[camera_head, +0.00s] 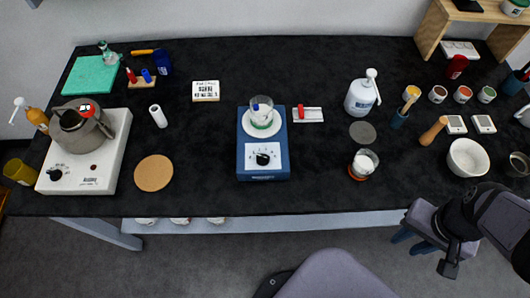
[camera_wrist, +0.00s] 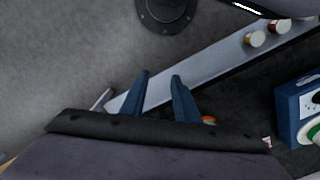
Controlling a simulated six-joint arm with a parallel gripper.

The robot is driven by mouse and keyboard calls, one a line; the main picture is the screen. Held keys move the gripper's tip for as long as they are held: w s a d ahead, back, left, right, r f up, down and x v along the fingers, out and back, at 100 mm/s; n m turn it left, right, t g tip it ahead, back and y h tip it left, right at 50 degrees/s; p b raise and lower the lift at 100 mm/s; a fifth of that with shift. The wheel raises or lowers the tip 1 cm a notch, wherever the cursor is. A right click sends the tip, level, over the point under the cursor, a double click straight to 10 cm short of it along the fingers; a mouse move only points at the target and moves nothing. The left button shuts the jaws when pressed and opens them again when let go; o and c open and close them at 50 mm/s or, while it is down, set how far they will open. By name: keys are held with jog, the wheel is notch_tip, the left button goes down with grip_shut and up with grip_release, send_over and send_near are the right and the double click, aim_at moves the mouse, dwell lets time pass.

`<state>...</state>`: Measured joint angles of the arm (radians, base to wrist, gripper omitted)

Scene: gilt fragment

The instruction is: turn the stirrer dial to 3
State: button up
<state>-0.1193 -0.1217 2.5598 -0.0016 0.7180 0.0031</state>
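The stirrer (camera_head: 243,176) is a blue box in the middle of the dark table, with a white round plate on top. Its black dial (camera_head: 263,159) sits on a white scale panel at the front; the marks are too small to read. In the wrist view the stirrer (camera_wrist: 291,112) is partly visible at the right edge. My gripper (camera_head: 410,243) is off the table's front right, away from the stirrer. In the wrist view its two blue fingers (camera_wrist: 160,75) are apart with nothing between them.
A white hotplate (camera_head: 113,160) with its own black dial and a grey kettle stands left. A cork disc (camera_head: 154,173) lies between. Right of the stirrer are a small glass on an orange base (camera_head: 364,163), a white bottle (camera_head: 361,98) and a white bowl (camera_head: 467,158). Space before the stirrer is clear.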

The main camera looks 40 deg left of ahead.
jog(key=s+a+f+n+g, duration=0.1)
jog(key=s+a+f+n, duration=0.25)
jog(key=a, duration=0.35)
jog(key=n+g+y+b, duration=0.1)
jog(key=n+y, duration=0.3)
jog(key=n, duration=1.2)
send_near(263, 156)
jog(key=n, duration=0.3)
jog(key=shift+a+f, duration=0.15)
jog(key=shift+f, duration=0.1)
jog(key=shift+p+x, duration=1)
jog(key=shift+x, duration=2.7)
jog(key=shift+c, duration=0.3)
grip_shut()
